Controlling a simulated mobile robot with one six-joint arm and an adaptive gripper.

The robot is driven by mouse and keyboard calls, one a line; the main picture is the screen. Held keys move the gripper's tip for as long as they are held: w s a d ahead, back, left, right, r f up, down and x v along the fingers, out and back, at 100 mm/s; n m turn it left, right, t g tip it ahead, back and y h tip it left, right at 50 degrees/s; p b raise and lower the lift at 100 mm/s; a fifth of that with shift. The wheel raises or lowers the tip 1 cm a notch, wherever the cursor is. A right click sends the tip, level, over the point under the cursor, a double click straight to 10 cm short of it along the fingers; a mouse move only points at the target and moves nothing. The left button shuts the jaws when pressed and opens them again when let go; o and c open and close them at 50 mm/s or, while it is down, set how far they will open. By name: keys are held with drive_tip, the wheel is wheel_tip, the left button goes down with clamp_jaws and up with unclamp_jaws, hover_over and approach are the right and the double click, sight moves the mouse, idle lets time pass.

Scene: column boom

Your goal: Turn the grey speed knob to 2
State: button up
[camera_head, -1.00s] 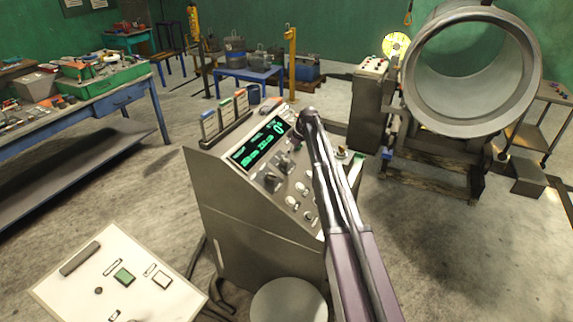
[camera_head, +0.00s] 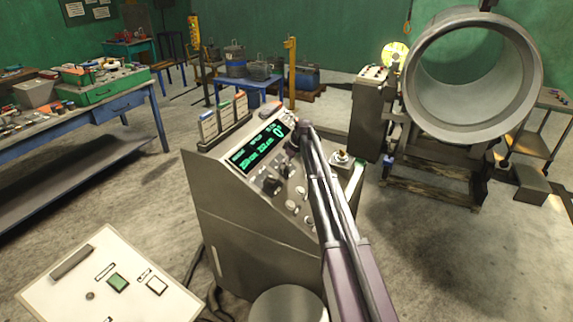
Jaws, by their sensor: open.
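A grey control console (camera_head: 240,217) stands in the middle, with a sloped panel and a lit green display (camera_head: 258,147). Below the display are two dark knobs, one nearer (camera_head: 270,185) and one farther (camera_head: 287,168). Their labels and settings are too small to read, so I cannot tell which is the speed knob. My arm reaches up from the bottom across the right side of the panel. My gripper (camera_head: 294,142) is at its far end, by the display's right end, small and partly hidden by the arm. It is open and appears empty.
Several pale buttons (camera_head: 291,207) sit below the knobs, partly behind my arm. A white panel (camera_head: 60,280) with a green button is at lower left. A workbench (camera_head: 125,108) stands left. A large metal pipe (camera_head: 440,110) on a stand is at right. Open floor lies between.

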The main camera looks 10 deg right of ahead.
drive_tip(key=c, duration=1.2)
drive_tip(key=shift+o, duration=0.2)
drive_tip(key=o, duration=1.2)
drive_tip(key=shift+n, duration=0.3)
drive_tip(key=shift+c, duration=0.2)
drive_tip(key=p+v, duration=1.2)
drive_tip(key=v, duration=0.1)
drive_tip(key=shift+r+p, duration=0.4)
drive_tip(key=shift+r, duration=0.05)
